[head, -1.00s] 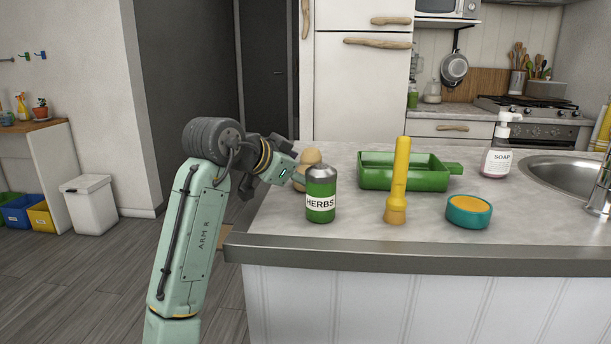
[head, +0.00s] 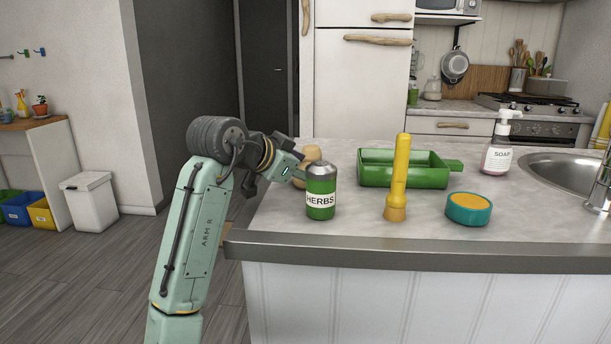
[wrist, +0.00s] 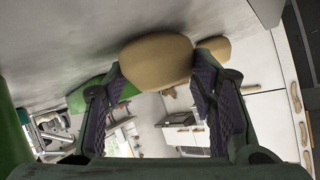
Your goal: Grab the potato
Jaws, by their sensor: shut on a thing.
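The potato (wrist: 155,60) is a smooth tan lump between the two fingers of my gripper (wrist: 157,78) in the wrist view. Both finger pads are against its sides, and the gripper is shut on it. In the head view my gripper (head: 291,172) reaches in from the left, behind the herbs jar, and its fingertips are mostly hidden. A second tan, rounded thing (wrist: 216,47) lies just beyond the potato, to the right in the wrist view. I cannot tell whether the potato is clear of the counter.
A green tray (head: 404,171), a yellow-handled brush (head: 398,180), a teal round tub (head: 468,208) and a soap bottle (head: 497,150) stand rightward on the counter (head: 350,227).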

